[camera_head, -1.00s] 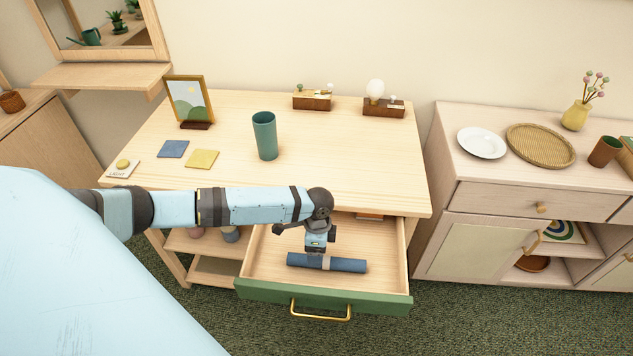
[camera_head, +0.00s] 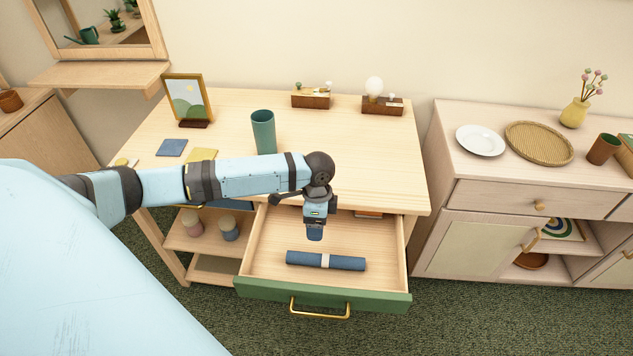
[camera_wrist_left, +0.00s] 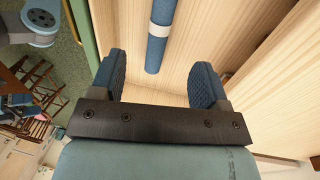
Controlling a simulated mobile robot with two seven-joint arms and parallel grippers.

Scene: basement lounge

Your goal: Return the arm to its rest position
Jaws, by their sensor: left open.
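My left arm reaches in from the left of the head view. Its gripper (camera_head: 314,234) points down above the open drawer (camera_head: 382,268), behind the blue roll. In the left wrist view the gripper (camera_wrist_left: 160,82) is open, with its two blue pads apart and nothing between them. The dark blue roll with a pale band (camera_head: 345,262) lies on the drawer floor, apart from the gripper. It also shows ahead of the fingers in the left wrist view (camera_wrist_left: 156,50).
The desk top (camera_head: 360,160) is above and behind the drawer. A green cup (camera_head: 263,133) stands near the forearm. A picture frame (camera_head: 187,98) and coasters are at the left. Two small wooden blocks stand at the back. A cabinet (camera_head: 480,235) is at the right.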

